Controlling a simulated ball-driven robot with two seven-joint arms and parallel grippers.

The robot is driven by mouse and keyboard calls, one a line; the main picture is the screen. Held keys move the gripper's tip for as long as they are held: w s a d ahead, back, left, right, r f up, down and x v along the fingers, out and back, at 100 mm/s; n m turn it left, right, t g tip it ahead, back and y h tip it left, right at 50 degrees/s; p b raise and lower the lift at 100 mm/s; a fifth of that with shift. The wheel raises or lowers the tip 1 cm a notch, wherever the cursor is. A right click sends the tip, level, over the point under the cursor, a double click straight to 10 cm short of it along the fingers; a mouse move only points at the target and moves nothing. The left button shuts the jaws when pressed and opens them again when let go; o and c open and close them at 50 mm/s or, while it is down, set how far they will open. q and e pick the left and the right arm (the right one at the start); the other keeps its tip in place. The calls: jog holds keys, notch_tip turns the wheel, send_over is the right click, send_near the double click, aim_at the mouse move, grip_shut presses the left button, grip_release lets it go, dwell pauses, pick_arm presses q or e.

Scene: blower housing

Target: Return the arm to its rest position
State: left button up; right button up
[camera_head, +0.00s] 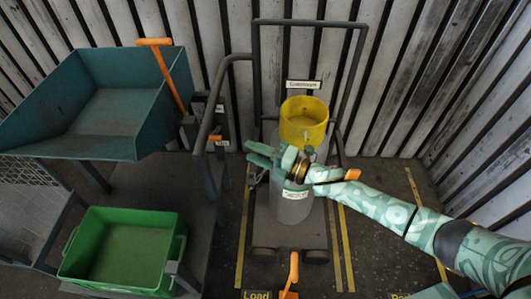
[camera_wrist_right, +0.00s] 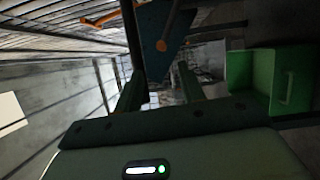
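My right arm reaches in from the right side of the head view. Its right gripper (camera_head: 255,157) points left, in front of the grey cylinder with the yellow top (camera_head: 304,120). In the right wrist view the two fingers (camera_wrist_right: 160,88) stand apart with a gap between them and nothing held. The gripper overlaps the cylinder's left side in the head view; I cannot tell whether they touch. My left gripper does not show in either view.
The cylinder stands on a dark cart (camera_head: 262,222) with a tall tube frame. A teal hopper (camera_head: 150,127) with an orange lever (camera_head: 167,75) stands at left, above a green bin (camera_head: 118,276). The bin also shows in the wrist view (camera_wrist_right: 275,80). Striped walls close the back and right.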

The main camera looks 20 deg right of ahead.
jog(key=shift+v, duration=1.25)
